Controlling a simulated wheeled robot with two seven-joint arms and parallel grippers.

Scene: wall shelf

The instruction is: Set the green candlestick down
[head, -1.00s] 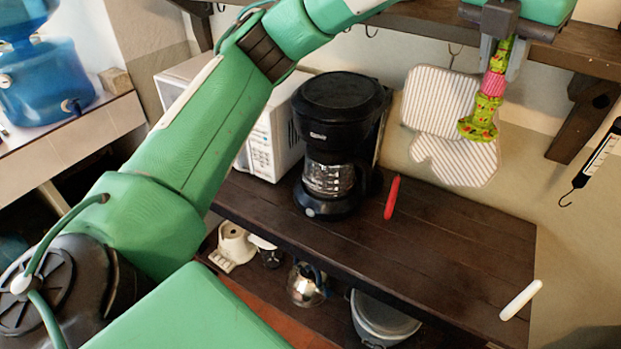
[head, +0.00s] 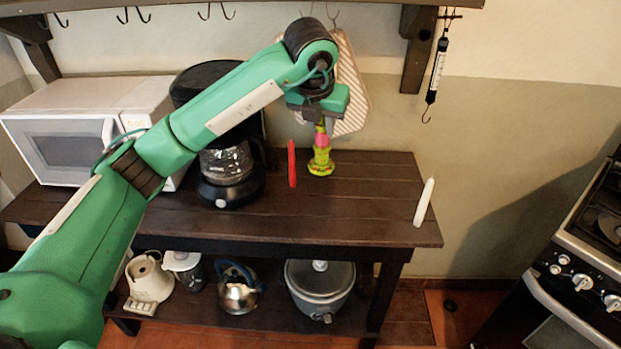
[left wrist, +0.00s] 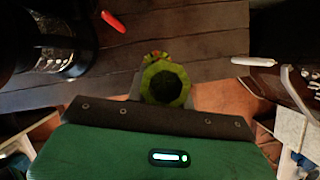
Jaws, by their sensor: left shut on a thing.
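The green candlestick (head: 321,161) has a pink middle and a wider green foot. It hangs upright, foot down, below my left gripper (head: 319,121), which is shut on its upper part. The foot appears at or just above the dark wooden table top (head: 370,190); I cannot tell whether it touches. In the left wrist view the candlestick's round dark-centred end (left wrist: 166,84) faces the camera, between the fingers. My right gripper is not in view.
A black coffee maker (head: 228,168) and a white microwave (head: 80,135) stand further left. Bare table lies between candlestick and white candle.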

